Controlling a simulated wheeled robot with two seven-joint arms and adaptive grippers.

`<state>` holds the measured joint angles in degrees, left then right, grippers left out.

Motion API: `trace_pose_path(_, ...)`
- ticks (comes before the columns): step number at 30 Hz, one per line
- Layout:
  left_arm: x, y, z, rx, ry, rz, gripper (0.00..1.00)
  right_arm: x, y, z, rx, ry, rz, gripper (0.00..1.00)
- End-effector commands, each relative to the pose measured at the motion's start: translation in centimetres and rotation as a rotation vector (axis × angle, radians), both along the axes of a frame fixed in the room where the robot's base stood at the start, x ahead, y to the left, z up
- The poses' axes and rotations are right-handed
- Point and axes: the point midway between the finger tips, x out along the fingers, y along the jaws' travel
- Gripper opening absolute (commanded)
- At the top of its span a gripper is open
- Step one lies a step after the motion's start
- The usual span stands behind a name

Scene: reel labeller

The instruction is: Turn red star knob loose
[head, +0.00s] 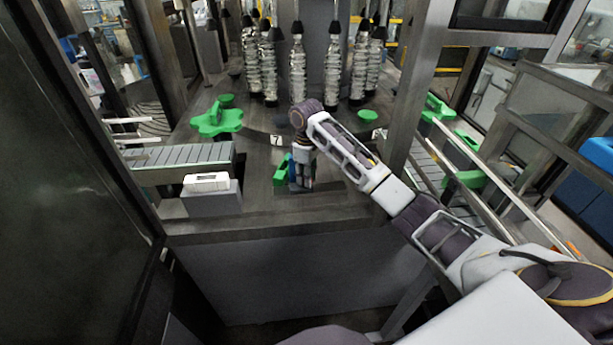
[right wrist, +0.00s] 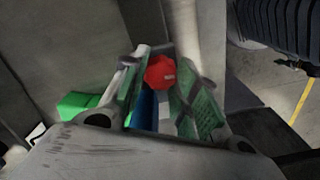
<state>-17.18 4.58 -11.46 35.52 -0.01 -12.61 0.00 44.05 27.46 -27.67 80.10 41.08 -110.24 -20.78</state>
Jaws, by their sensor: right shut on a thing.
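The red star knob (right wrist: 159,72) shows in the right wrist view between the fingertips of my right gripper (right wrist: 163,65). The green-padded fingers are on either side of it, and the gripper is shut on it. A blue part (right wrist: 144,108) lies behind the fingers, below the knob in the picture. In the head view my right gripper (head: 301,182) points down at the front of the machine deck, and the knob is hidden there. My left gripper is not in view.
A green block (head: 281,170) stands just left of my right gripper. A green star wheel (head: 217,120) and a conveyor (head: 180,163) are further left. A white box (head: 206,182) sits at the deck front. Frame posts and rails flank the right arm.

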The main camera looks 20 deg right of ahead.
Motion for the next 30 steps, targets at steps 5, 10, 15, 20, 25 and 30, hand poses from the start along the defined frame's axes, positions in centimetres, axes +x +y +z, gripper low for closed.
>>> trace_pose_path(5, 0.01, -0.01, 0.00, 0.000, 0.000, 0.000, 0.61, 0.03, -0.01, 0.11, -0.001, -0.002, 0.130, 0.06)
trace_pose_path(10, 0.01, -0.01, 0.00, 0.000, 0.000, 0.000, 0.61, 0.05, -0.02, 0.12, -0.001, -0.003, 0.223, 0.06)
trace_pose_path(15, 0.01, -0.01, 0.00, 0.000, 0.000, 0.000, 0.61, 0.04, 0.02, 0.14, -0.001, -0.003, 0.280, 0.06)
trace_pose_path(20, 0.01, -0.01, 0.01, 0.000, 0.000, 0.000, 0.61, 0.05, 0.04, 0.14, 0.001, -0.004, 0.302, 0.06)
trace_pose_path(25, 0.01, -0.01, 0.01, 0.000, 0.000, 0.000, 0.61, 0.04, 0.05, 0.15, 0.001, -0.004, 0.304, 0.06)
trace_pose_path(30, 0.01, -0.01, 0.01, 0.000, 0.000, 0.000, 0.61, 0.05, 0.04, 0.15, 0.000, -0.004, 0.303, 0.06)
